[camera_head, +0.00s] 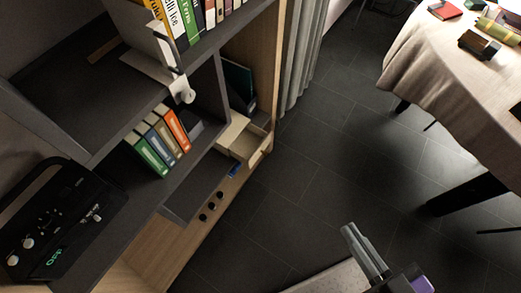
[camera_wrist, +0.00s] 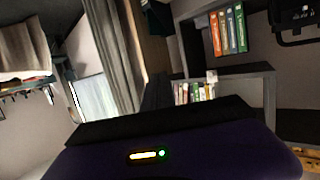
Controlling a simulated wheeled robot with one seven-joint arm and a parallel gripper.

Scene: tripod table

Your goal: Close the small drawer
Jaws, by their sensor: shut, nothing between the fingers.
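The small drawer (camera_head: 254,148) is light wood and stands open, pulled out of the lower right part of the shelf unit (camera_head: 215,75). Its inside looks empty from here. My gripper (camera_head: 350,231) is at the bottom of the head view, over the floor, to the right of and nearer than the drawer. It is shut, holds nothing and is clear of the drawer. In the wrist view a dark purple part of my arm fills the bottom, and I cannot make out the drawer there.
Several coloured binders (camera_head: 158,140) and a black device with knobs (camera_head: 55,225) stand on the shelves. A grey curtain (camera_head: 300,60) hangs beyond the drawer. A cloth-covered table (camera_head: 440,80) stands at the upper right. Dark tiled floor (camera_head: 310,160) lies free between.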

